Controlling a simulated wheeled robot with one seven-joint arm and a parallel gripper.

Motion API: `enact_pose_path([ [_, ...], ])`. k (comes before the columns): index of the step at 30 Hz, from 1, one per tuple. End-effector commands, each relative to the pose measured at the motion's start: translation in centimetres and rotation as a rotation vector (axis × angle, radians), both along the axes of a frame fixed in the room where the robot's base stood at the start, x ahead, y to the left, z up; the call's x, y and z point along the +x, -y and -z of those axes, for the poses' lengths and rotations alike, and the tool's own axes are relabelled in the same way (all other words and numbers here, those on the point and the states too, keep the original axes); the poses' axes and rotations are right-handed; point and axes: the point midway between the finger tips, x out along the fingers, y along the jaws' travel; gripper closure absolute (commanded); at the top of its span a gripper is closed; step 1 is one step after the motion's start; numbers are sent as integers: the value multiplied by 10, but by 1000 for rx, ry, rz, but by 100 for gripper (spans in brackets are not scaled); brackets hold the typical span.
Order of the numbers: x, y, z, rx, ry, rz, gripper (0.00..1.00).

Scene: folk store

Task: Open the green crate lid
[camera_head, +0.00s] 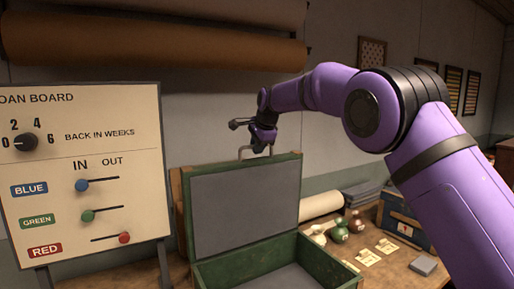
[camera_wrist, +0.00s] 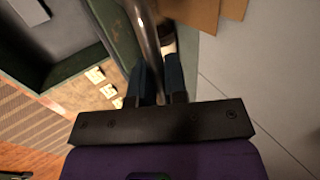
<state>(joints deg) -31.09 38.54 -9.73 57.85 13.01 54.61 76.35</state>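The green crate (camera_head: 334,267) stands on the table with its inside showing. Its green-framed lid (camera_head: 296,185) stands up steeply at the back, its grey inner face toward the head camera. A metal handle (camera_head: 241,152) is at the lid's top edge. My gripper (camera_head: 258,149) is at this handle, reaching over from the right. In the wrist view, the handle bar (camera_wrist: 148,35) runs between the two dark fingers (camera_wrist: 157,75), which look closed on it. The contact itself is partly hidden.
The loan board (camera_head: 80,130) stands left of the crate. Brown rolls (camera_head: 160,50) hang on the wall behind.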

Motion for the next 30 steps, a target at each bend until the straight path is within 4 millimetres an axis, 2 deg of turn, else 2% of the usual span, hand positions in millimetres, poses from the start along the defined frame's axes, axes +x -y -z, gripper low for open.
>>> enact_pose_path([
  [1,1,1,0,1,1,4,84],
  [4,1,1,0,0,1,4,62],
  [12,0,1,-1,0,0,1,62],
  [17,-4,3,-10,1,2,1,62],
  [30,-36,25,-76,1,1,2,62],
])
